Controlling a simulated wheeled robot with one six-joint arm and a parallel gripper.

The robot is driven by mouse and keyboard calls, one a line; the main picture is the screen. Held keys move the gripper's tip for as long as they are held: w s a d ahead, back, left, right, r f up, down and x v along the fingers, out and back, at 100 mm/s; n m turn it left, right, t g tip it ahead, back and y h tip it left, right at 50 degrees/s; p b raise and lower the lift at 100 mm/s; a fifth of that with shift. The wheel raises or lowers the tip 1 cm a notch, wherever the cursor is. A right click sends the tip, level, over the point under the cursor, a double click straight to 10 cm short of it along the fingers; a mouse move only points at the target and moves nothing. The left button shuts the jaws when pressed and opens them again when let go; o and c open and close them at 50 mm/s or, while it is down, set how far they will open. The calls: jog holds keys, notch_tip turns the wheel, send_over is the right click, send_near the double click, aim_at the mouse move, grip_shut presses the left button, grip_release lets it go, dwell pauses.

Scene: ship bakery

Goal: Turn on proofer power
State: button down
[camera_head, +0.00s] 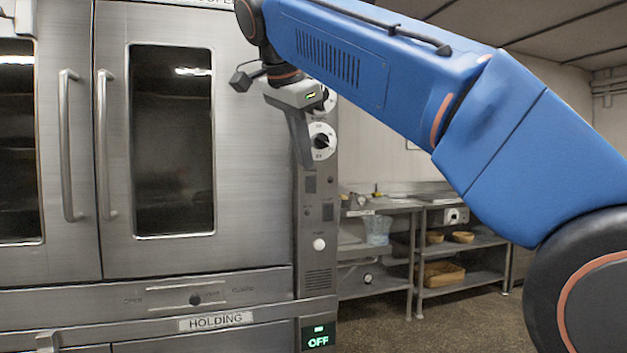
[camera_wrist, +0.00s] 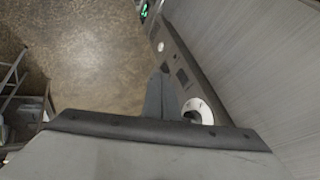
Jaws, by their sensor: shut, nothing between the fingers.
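The proofer is a steel cabinet (camera_head: 260,240) with two glazed doors. Its narrow control panel (camera_head: 318,262) on the right carries white dials (camera_head: 322,142), dark rectangular switches (camera_head: 310,184), and a round white button (camera_head: 319,244). A green display (camera_head: 317,341) at the bottom reads OFF. My gripper (camera_head: 308,160) is shut and empty, pointing down in front of the panel beside the lower dial, above the switches. In the wrist view its closed fingers (camera_wrist: 160,82) lie beside the dial (camera_wrist: 197,112); the white button (camera_wrist: 160,46) and green display (camera_wrist: 144,10) show farther off. Contact cannot be told.
Door handles (camera_head: 106,145) stick out left of the gripper. A slider strip (camera_head: 195,299) and a HOLDING label (camera_head: 215,321) sit below the doors. Steel shelves (camera_head: 465,280) with baskets stand at the back right. The floor (camera_head: 450,325) right of the cabinet is clear.

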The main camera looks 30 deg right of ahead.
aim_at(310, 179)
jog(key=shift+d+r+m, duration=0.2)
jog(key=shift+r+m, duration=0.6)
jog(key=shift+r, duration=0.6)
jog(key=shift+f, duration=0.1)
jog(key=x, duration=0.3)
jog(key=w+x, duration=0.1)
jog(key=x, duration=0.3)
jog(key=w+r+x, duration=0.1)
jog(key=x, duration=0.3)
jog(key=shift+d+f, duration=0.1)
jog(key=shift+d, duration=0.15)
jog(key=shift+w+d, duration=0.2)
jog(key=shift+w, duration=0.5)
jog(key=shift+f, duration=0.1)
jog(key=shift+w+f, duration=0.1)
jog(key=shift+w, duration=0.1)
